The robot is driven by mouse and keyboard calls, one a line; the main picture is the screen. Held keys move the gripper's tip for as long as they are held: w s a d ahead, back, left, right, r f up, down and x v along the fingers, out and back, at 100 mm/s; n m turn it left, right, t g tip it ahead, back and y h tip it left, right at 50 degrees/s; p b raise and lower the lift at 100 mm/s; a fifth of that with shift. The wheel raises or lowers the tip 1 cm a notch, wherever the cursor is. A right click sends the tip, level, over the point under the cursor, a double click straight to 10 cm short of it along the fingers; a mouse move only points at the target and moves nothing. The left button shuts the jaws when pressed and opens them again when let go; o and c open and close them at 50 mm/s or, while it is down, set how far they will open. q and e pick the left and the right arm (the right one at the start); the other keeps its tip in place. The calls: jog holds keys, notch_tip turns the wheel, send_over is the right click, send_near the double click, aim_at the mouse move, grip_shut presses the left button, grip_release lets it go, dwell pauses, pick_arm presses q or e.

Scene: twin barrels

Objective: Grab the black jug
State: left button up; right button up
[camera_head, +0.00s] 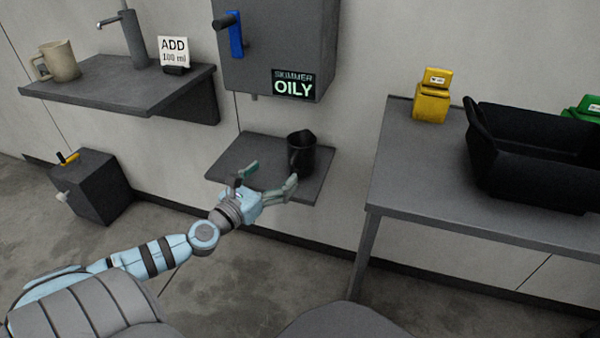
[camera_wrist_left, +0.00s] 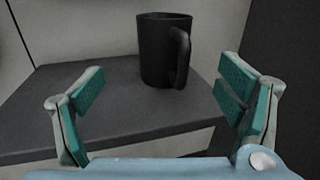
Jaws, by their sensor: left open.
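The black jug (camera_head: 301,154) stands upright on a small grey wall shelf (camera_head: 235,158), below a grey wall box. In the left wrist view the jug (camera_wrist_left: 163,50) is ahead and between the fingers, with its handle on the right side. My left gripper (camera_head: 268,178) is open and empty at the shelf's front edge, just short of the jug and not touching it. Its two green-padded fingers also show in the left wrist view (camera_wrist_left: 163,105), spread wide on both sides. My right gripper is not in view.
The grey box (camera_head: 275,40) with a blue-handled lever and an "OILY" display hangs above the shelf. A table (camera_head: 400,160) at right holds a black bin (camera_head: 530,165) and a yellow container (camera_head: 432,100). A beige mug (camera_head: 58,62) stands on the left shelf (camera_head: 110,88).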

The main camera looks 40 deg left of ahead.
aim_at(300, 151)
pick_arm(q)
jog(key=w, duration=0.6)
jog(key=shift+w+a+r, duration=0.1)
jog(key=shift+w+a, duration=0.15)
jog(key=shift+w, duration=0.1)
jog(key=w, duration=0.2)
jog(key=p, duration=0.1)
jog(key=shift+w+d+r, duration=0.2)
jog(key=shift+w+r, duration=0.05)
jog(key=shift+w, duration=0.15)
jog(key=p, duration=0.1)
jog(key=w+p, duration=0.1)
jog(key=shift+a+r+p, duration=0.1)
jog(key=shift+a+p, duration=0.15)
jog(key=shift+p, duration=0.05)
jog(key=shift+w+d+p, duration=0.15)
jog(key=shift+w+p, duration=0.3)
jog(key=shift+p, duration=0.7)
jog(key=shift+f, duration=0.25)
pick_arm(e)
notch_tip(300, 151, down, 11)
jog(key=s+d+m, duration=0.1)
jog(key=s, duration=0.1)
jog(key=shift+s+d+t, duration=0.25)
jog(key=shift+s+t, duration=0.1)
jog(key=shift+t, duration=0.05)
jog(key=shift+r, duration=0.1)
pick_arm(q)
jog(key=c, duration=1.3)
jog(key=shift+c, duration=0.2)
